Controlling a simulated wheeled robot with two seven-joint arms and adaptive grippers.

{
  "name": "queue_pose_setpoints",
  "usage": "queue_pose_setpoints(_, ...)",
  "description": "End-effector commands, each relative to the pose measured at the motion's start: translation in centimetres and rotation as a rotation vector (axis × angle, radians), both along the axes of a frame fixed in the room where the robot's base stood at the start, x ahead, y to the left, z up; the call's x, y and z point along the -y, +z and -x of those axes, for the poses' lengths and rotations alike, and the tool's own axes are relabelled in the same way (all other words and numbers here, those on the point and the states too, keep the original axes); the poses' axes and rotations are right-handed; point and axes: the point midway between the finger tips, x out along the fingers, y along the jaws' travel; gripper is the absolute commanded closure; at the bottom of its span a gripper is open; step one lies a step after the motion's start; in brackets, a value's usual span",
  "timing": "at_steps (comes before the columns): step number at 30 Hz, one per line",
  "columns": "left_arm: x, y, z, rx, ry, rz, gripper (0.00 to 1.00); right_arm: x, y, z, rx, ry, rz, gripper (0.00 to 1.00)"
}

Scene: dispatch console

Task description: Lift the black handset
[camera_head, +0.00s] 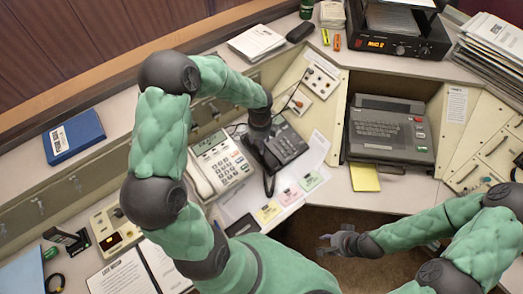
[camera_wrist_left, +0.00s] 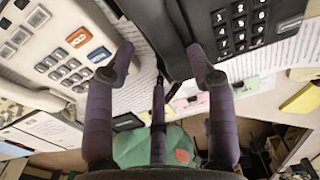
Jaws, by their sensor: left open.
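A black desk phone (camera_head: 288,143) with a keypad stands on the console, and its keypad side (camera_wrist_left: 238,25) fills the upper right of the left wrist view. The black handset (camera_wrist_left: 168,35) seems to be the long dark shape along the phone's left side; in the head view my arm and gripper largely cover it. My left gripper (camera_wrist_left: 159,62) is open above the phone's left side, its fingers spread. I cannot tell whether they touch the handset. My right gripper (camera_head: 325,245) is away to the lower right, empty, with its fingers apart.
A white phone (camera_head: 222,165) stands close on the left of the black one. Coloured cards (camera_head: 290,195) lie in front. A grey keyboard machine (camera_head: 390,132) sits to the right in a recess. A blue book (camera_head: 74,136) lies far left.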

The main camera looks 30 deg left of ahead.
Motion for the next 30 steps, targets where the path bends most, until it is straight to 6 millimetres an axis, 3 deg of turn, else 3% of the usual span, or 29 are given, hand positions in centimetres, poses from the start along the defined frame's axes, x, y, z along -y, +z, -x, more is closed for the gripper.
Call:
queue_pose_setpoints(7,0.3,-3.7,0.0,-0.002,-0.001,0.000,0.44,0.0,-1.5,0.0,0.000,0.000,0.000,0.60)
queue_pose_setpoints(15,0.3,-3.9,0.0,-0.001,-0.001,0.001,0.44,0.0,-1.5,0.0,0.000,0.000,0.000,0.60)
queue_pose_setpoints(21,0.3,-3.9,-0.1,-0.001,-0.001,0.001,0.96,0.0,-1.5,0.0,0.000,0.000,0.000,0.60)
queue_pose_setpoints(30,0.3,-3.8,-0.1,0.000,0.000,0.000,0.96,0.0,-1.4,0.0,0.000,0.000,0.000,0.60)
